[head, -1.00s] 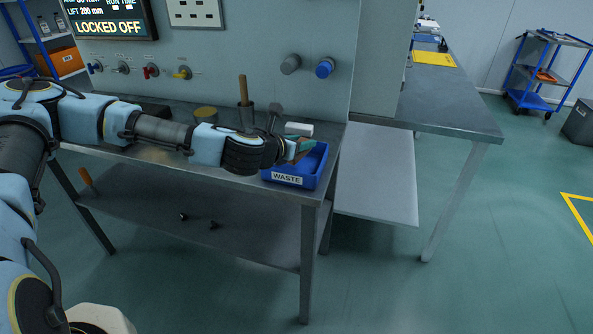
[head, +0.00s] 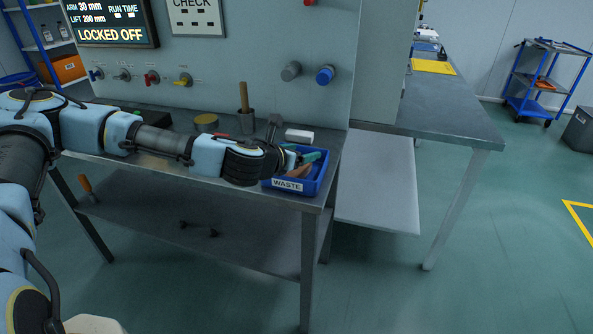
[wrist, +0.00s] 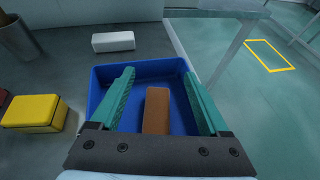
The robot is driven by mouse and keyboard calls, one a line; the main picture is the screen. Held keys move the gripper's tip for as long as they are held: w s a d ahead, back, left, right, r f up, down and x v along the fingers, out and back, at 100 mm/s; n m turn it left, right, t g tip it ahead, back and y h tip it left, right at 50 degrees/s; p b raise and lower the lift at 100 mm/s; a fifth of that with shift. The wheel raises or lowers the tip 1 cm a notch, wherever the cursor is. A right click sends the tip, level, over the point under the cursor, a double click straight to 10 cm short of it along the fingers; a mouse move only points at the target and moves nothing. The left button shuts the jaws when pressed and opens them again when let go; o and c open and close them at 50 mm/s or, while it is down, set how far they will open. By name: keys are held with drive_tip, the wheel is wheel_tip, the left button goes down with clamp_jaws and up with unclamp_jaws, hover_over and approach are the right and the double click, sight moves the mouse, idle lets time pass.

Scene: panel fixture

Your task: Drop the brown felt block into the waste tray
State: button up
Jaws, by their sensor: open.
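The brown felt block (wrist: 157,110) shows between my gripper's two green fingers in the wrist view, with clear gaps on both sides. It lies over the blue floor of the waste tray (wrist: 104,73), apparently inside it. In the head view the blue tray (head: 294,187), labelled WASTE, sits at the right front corner of the bench, with the brown block (head: 299,172) showing at its inside. My gripper (wrist: 160,92) is open, its fingers above the tray. In the head view my gripper (head: 308,160) reaches over the tray from the left and partly hides it.
A white block (wrist: 113,41) lies just behind the tray. A yellow block (wrist: 34,112) and a metal cup (wrist: 16,38) stand to its left. The panel wall (head: 230,75) with knobs rises behind the bench. Right of the tray the bench ends.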

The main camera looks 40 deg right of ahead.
drive_tip(key=b+v, duration=0.1)
drive_tip(key=v, duration=0.9)
drive_tip(key=shift+a+b, duration=0.3)
drive_tip(key=shift+s+a+r, duration=0.1)
